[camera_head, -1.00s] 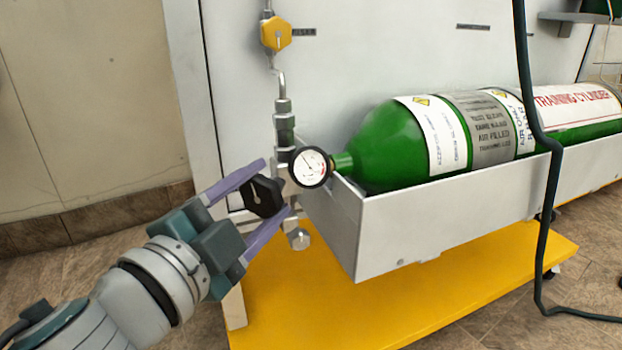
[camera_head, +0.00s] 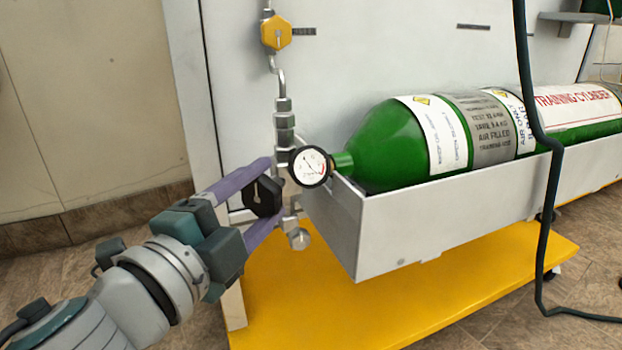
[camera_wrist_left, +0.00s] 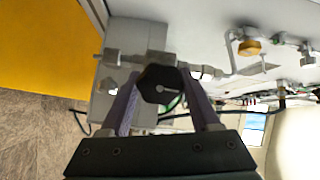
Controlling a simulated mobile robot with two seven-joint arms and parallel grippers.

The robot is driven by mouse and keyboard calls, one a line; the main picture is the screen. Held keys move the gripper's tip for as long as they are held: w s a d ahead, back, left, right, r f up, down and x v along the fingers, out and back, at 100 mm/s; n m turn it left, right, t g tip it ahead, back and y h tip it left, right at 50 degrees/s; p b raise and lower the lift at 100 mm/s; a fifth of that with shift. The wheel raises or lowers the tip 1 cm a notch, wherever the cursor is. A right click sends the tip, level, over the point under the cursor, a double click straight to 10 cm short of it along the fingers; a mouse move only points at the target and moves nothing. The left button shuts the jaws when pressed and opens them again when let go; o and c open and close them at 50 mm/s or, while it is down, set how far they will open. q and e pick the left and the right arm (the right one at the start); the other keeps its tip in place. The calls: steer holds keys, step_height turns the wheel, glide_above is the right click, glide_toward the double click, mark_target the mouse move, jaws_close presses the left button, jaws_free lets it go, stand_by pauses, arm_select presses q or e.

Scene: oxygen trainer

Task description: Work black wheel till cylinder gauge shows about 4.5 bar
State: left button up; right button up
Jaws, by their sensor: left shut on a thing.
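The black wheel (camera_head: 262,196) sits on the metal valve fittings at the left end of the cylinder, with a pale pointer mark on its face. My left gripper (camera_head: 268,197) has its purple fingers on either side of the wheel and is shut on it. The wheel (camera_wrist_left: 160,84) also shows between the fingers in the left wrist view. The round white cylinder gauge (camera_head: 310,166) is just right of the wheel; its thin needle points to the upper left, and its numbers are too small to read. The green cylinder (camera_head: 385,145) lies behind the gauge. My right gripper is not in view.
A white trough (camera_head: 430,228) holds the cylinder, above a yellow base (camera_head: 380,300). A yellow knob (camera_head: 276,33) is on the pipe above the wheel. A dark hose (camera_head: 545,215) hangs in front of the trough at the right.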

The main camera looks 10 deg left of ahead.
arm_select(q)
steer(key=o, duration=1.4)
steer(key=shift+c, duration=0.2)
steer(key=p+v, duration=0.2)
steer(key=v, duration=0.8)
